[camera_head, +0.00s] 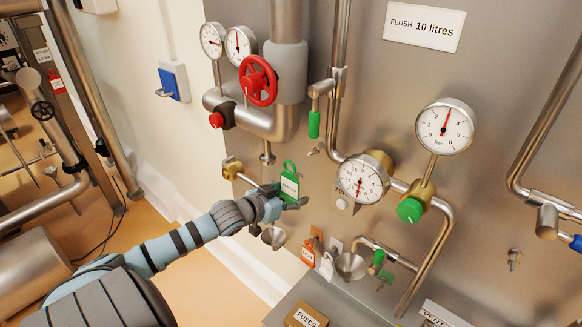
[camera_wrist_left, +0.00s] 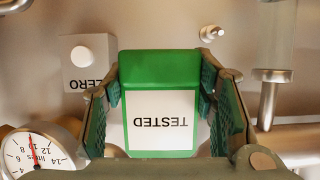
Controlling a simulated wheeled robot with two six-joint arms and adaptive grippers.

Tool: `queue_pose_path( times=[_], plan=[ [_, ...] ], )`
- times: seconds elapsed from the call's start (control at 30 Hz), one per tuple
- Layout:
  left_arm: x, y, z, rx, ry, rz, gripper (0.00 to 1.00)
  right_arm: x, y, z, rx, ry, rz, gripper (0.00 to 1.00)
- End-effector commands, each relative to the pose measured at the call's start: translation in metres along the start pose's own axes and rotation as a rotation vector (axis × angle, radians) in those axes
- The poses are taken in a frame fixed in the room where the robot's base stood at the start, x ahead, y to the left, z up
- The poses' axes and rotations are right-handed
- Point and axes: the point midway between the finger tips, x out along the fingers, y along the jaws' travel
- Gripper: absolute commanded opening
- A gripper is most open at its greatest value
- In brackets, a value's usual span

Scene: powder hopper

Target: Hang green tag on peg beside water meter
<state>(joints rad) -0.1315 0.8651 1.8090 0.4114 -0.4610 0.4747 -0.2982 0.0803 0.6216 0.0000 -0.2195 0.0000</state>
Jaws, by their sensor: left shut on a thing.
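The green tag (camera_head: 290,185) has a loop at its top and a white label. In the left wrist view the tag (camera_wrist_left: 160,72) reads TESTED, upside down. My left gripper (camera_head: 284,203) is shut on the tag, its fingers on both sides, in front of the steel panel. The water meter (camera_head: 360,178) is a round dial to the right of the tag; its litres scale shows in the left wrist view (camera_wrist_left: 38,150). A small peg (camera_head: 316,149) sticks out up and left of the meter. A metal stud (camera_wrist_left: 212,33) also shows in the left wrist view. My right gripper is out of view.
A red handwheel (camera_head: 258,80) and thick piping stand up and left. An orange tag (camera_head: 308,253) and a white tag (camera_head: 327,265) hang below, near a funnel (camera_head: 350,265). A ZERO button (camera_head: 342,204) is under the meter. A fuse box (camera_head: 306,315) is at the bottom.

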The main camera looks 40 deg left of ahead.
Motion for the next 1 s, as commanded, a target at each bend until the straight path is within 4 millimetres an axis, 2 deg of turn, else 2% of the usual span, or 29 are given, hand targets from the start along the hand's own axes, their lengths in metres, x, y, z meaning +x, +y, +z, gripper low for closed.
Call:
queue_pose_path(
  times=[0.03,0.4,1.0],
  plan=[
    [-0.001,-0.002,-0.007,0.0,-0.001,0.001,0.26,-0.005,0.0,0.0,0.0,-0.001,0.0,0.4],
    [0.024,-0.001,-0.01,-0.005,0.0,0.003,0.26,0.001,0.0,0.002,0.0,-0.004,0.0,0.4],
    [0.073,-0.001,-0.02,-0.003,0.001,0.002,0.26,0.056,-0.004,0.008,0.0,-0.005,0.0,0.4]
  ],
)
